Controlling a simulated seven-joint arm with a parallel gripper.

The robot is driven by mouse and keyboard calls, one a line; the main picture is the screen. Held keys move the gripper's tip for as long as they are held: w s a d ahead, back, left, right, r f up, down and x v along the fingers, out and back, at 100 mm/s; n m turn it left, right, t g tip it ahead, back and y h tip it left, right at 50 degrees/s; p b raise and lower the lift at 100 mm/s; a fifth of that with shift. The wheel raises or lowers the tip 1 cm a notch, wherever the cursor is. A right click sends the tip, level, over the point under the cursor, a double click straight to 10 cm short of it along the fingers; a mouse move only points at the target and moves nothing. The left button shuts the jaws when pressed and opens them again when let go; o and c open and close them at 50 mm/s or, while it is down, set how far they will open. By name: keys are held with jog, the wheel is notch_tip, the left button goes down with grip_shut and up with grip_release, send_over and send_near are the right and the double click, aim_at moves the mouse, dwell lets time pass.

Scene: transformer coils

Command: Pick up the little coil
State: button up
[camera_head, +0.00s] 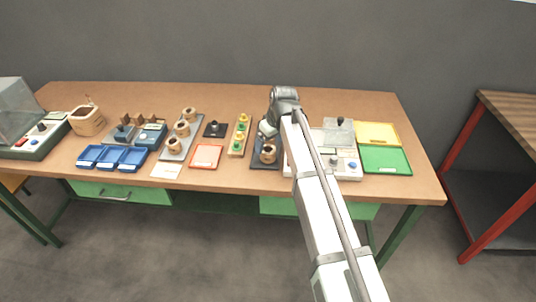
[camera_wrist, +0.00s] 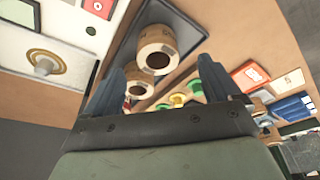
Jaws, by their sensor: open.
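A tan coil (camera_head: 268,152) with a dark centre hole sits on a dark tray (camera_head: 258,165) in the head view. In the wrist view a larger-looking coil (camera_wrist: 152,37) stands on the tray (camera_wrist: 190,28), ahead of and between the finger lines. A second, smaller-looking coil (camera_wrist: 137,82) is partly hidden beside the left finger. I cannot tell for sure which is the little coil. My gripper (camera_head: 265,131) is above the tray in the head view. Its fingers (camera_wrist: 163,72) are apart with nothing held, and the coil is beyond them.
A white instrument panel (camera_head: 343,163) is right of the tray, with yellow (camera_head: 377,133) and green (camera_head: 385,159) trays beyond. Left are a green-and-yellow peg strip (camera_head: 239,136), a red tray (camera_head: 206,156), a rack with several coils (camera_head: 181,133) and blue bins (camera_head: 112,158).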

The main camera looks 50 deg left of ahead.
aim_at(268, 149)
jog(key=shift+x, duration=2.85)
jog(key=shift+w, duration=0.15)
jog(key=shift+c, duration=0.2)
jog(key=c, duration=1.2)
jog(key=shift+o, duration=0.2)
jog(key=shift+r, duration=0.15)
